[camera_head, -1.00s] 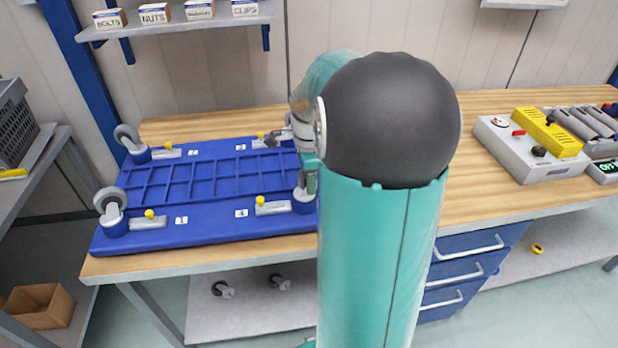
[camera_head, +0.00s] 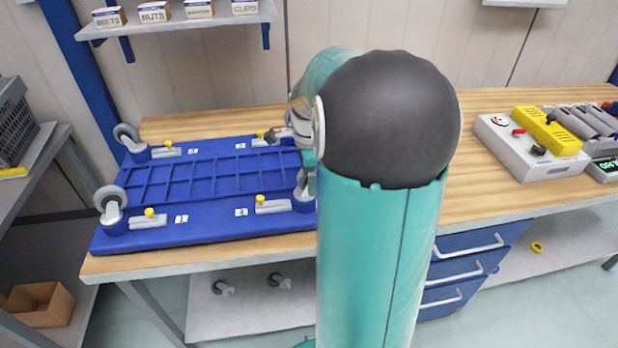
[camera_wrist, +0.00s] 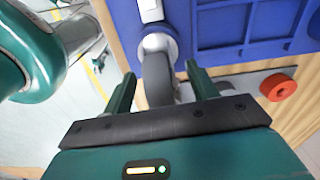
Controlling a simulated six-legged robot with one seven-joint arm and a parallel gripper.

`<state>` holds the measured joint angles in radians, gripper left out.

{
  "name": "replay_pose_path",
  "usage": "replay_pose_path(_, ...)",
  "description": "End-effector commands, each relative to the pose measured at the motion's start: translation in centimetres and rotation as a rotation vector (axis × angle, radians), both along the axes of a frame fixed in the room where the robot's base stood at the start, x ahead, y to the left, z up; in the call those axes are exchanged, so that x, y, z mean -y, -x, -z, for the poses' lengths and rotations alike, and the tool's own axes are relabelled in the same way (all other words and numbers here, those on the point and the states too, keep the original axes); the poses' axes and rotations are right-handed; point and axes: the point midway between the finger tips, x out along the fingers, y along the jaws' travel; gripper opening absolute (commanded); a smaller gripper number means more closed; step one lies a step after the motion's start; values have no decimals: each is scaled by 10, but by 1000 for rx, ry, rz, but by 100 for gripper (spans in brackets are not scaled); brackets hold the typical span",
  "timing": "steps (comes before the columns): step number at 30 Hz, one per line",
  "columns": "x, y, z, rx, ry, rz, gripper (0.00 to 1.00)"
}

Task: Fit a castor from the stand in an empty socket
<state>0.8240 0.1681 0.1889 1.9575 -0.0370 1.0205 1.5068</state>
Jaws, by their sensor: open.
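The far left castor (camera_head: 130,138), near left castor (camera_head: 112,208) and near right castor (camera_head: 302,190) have grey wheels pointing up. In the wrist view, a castor (camera_wrist: 158,78) on the blue base (camera_wrist: 240,22) shows between the fingers of my gripper (camera_wrist: 160,84). The fingers are apart, with a gap on each side of the wheel. I cannot identify a separate stand.
Yellow-knobbed latches (camera_head: 150,218) sit beside the castors. Two castors (camera_head: 222,287) lie on the lower shelf. A grey box with a yellow block (camera_head: 530,150) stands right. The bench between is mostly clear.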

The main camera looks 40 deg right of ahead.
Motion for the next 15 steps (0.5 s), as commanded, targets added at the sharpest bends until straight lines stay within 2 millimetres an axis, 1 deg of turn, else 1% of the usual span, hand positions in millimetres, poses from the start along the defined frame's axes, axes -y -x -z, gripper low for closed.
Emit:
replay_pose_path(5, 0, -1, -34, 5, 5, -1, 58)
replay_pose_path(12, 0, -1, -87, 6, 4, -1, 58)
replay_pose_path(15, 0, -1, -106, 5, 3, 0, 58)
